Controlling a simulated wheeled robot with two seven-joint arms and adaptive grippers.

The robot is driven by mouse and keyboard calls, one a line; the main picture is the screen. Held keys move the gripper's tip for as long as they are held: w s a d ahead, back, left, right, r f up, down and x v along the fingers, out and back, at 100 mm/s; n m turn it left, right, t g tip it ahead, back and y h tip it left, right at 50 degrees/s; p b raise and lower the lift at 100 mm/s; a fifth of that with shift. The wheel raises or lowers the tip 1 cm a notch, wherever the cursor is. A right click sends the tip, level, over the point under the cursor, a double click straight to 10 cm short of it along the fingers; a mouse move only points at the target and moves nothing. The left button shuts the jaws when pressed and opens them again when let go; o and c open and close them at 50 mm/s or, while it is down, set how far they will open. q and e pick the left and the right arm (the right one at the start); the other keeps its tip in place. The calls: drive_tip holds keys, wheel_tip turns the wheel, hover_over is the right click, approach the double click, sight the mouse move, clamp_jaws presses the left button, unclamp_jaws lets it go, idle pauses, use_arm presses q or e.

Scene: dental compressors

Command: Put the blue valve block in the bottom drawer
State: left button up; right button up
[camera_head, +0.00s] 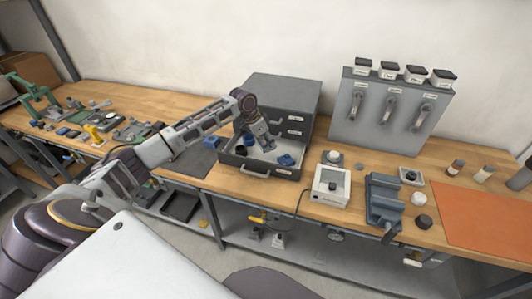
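The bottom drawer (252,171) of the grey drawer cabinet (285,97) is pulled open. A blue block (286,160) lies inside it on the right side. Another blue piece (248,140) shows near the back of the drawer, partly behind my gripper. A small blue piece (213,142) lies on the dark mat left of the cabinet. I cannot tell for sure which is the valve block. My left gripper (265,147) points down over the open drawer, between the two blue pieces there. Its fingers are too small to tell open from shut. My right gripper is not in view.
A white box device (331,187) and a blue-grey vise-like fixture (384,201) stand right of the drawer. A grey panel with hanging tools (391,111) stands behind. An orange mat (490,217) lies at right. Several loose parts crowd the bench's left.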

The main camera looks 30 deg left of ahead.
use_arm(q)
drive_tip(key=shift+w+f, duration=0.1)
drive_tip(key=shift+f, duration=0.9)
wheel_tip(320, 180, down, 4)
drive_tip(key=shift+f+p, duration=0.1)
drive_tip(key=shift+p, duration=0.35)
drive_tip(key=shift+w+f, duration=0.2)
drive_tip(key=shift+f, duration=0.2)
drive_tip(key=o, duration=1.3)
drive_tip(key=shift+f, duration=0.1)
drive_tip(key=shift+c, duration=0.2)
drive_tip(key=v, duration=1.2)
